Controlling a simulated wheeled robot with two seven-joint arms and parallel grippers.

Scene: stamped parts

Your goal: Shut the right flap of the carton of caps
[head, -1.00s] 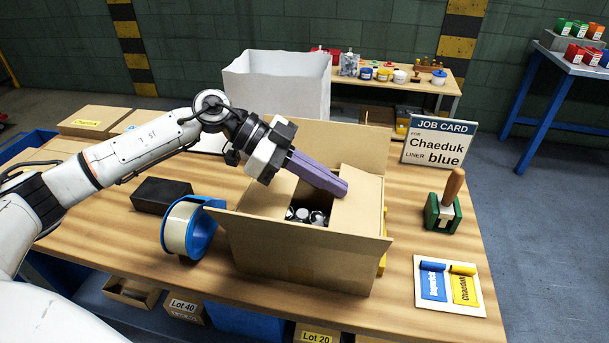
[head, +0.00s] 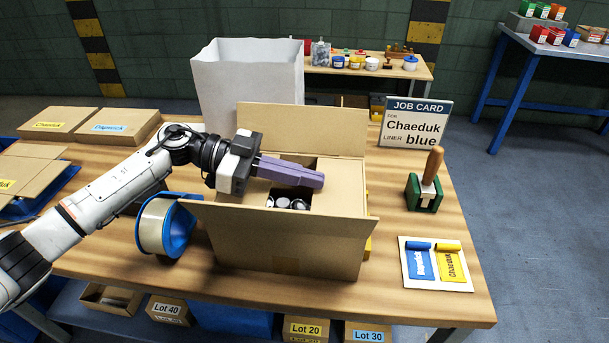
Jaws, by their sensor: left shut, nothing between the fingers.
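The carton of caps (head: 290,245) stands on the wooden table, with metallic caps (head: 288,203) showing through the gap in its top. Its right flap (head: 341,192) is folded inward and lies about level over the right part of the opening. The back flap (head: 300,128) stands up, and the front flap (head: 290,224) leans outward. The left side of the top is partly hidden by my gripper. My left gripper (head: 320,182) has its purple fingers shut and empty, with the tips over the right flap's inner edge; I cannot tell whether they touch. My right gripper is out of view.
A blue tape dispenser (head: 166,227) stands left of the carton. A white bin (head: 240,80) is behind it. A green stamp with a wooden handle (head: 428,185), a job card (head: 415,122) and a label board (head: 436,264) are to the right.

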